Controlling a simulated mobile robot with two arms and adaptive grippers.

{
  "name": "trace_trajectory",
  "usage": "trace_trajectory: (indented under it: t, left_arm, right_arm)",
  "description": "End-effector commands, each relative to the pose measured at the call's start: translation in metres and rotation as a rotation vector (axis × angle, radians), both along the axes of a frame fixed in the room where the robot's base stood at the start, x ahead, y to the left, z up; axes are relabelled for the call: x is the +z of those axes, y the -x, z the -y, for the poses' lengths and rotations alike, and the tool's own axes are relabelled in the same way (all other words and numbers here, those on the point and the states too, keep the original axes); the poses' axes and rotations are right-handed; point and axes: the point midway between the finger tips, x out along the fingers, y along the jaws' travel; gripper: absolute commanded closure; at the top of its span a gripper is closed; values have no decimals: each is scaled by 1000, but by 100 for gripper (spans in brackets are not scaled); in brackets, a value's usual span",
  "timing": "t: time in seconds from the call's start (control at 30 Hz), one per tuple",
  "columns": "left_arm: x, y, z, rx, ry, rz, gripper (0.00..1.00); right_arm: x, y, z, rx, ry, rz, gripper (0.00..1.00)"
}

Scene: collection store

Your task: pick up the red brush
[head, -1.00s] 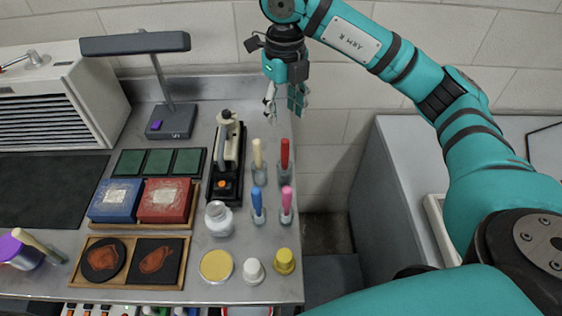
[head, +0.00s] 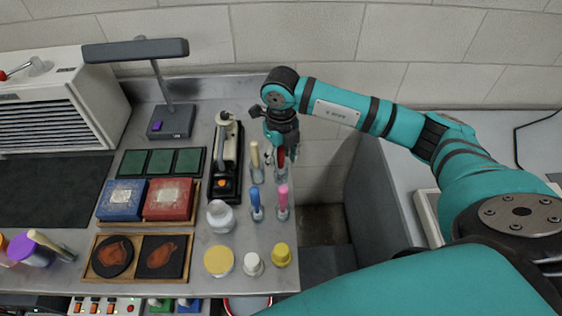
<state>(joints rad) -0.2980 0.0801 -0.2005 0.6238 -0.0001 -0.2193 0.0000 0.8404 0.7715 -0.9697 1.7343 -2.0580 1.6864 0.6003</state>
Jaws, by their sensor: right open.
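The red brush (head: 281,158) stands upright in a clear holder (head: 280,175) near the right edge of the metal bench. My right gripper (head: 281,153) points down right over it, with its fingers around or just in front of the handle's upper part. The jaws are open. The gripper hides the top of the brush, and I cannot tell whether a finger touches it. My left gripper is not in view.
A cream-handled brush (head: 255,158) stands close on the left. A blue brush (head: 255,200) and a pink brush (head: 283,198) stand in front. A microscope-like device (head: 226,160) is further left. A gap lies right of the bench edge (head: 297,240).

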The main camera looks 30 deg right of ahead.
Motion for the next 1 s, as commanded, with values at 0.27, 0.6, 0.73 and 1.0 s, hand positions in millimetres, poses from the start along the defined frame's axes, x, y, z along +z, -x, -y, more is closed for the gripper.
trace_trajectory:
  t: [0.27, 0.6, 0.73, 1.0]
  left_arm:
    - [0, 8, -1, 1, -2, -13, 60]
    - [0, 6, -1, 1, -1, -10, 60]
    - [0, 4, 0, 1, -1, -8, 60]
    - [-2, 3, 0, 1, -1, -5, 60]
  right_arm:
    - [-4, 0, 0, 1, 1, 1, 56]
    - [-4, 0, 0, 0, 1, 1, 100]
    - [-3, 0, 0, 0, 1, 1, 100]
    - [1, -1, 0, 0, -1, 3, 100]
